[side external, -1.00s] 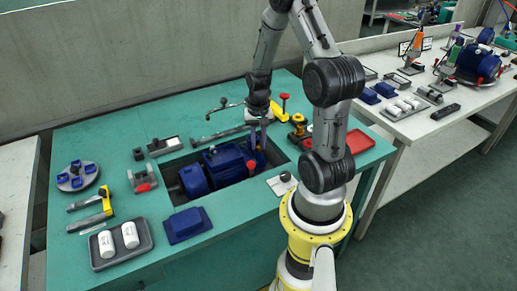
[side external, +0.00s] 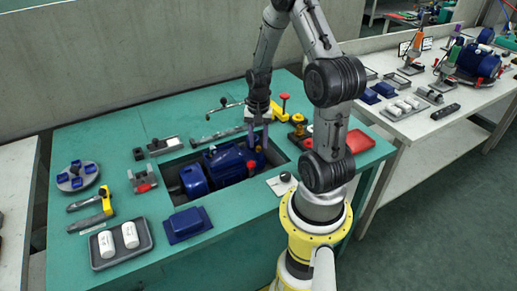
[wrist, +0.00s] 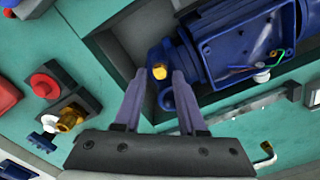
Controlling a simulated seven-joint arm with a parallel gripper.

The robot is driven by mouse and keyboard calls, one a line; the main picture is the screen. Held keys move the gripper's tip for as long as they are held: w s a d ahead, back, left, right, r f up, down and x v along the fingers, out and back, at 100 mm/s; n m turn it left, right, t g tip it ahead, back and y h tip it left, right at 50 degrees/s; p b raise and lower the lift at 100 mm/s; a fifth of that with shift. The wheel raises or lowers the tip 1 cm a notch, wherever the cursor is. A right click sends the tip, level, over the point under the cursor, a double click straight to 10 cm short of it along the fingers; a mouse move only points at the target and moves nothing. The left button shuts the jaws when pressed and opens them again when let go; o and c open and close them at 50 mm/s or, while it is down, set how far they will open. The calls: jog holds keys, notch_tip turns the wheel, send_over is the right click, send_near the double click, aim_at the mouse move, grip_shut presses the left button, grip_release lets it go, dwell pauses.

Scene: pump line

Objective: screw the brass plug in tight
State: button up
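The brass plug (wrist: 159,71) shows in the wrist view as a small hexagonal head seated at the end of the blue pump (wrist: 232,40). How tight it sits cannot be told. My gripper (wrist: 158,72) is open, its two grey fingers on either side of the plug in the picture, with clear gaps and no contact visible. In the side view my gripper (side external: 258,149) points down over the right end of the blue pump (side external: 228,162), which lies in a recess of the green bench.
In the wrist view, a brass fitting (wrist: 71,118) and a red knob (wrist: 44,85) stand left of the gripper. In the side view, a red tray (side external: 359,142) lies to the right and a blue box (side external: 186,225) in front of the recess. Recess walls surround the pump.

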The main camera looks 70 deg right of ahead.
jog(key=shift+r, duration=1.95)
jog(key=n, duration=0.4)
jog(key=shift+s+a, duration=0.1)
jog(key=n, duration=0.3)
jog(key=shift+r+n, duration=0.25)
jog(key=shift+n, duration=0.05)
jog(key=n, duration=0.2)
jog(key=r+n, duration=0.1)
jog(key=n, duration=0.1)
jog(key=shift+r+n, duration=0.3)
jog(key=shift+n, duration=0.9)
jog(key=shift+f, duration=3.35)
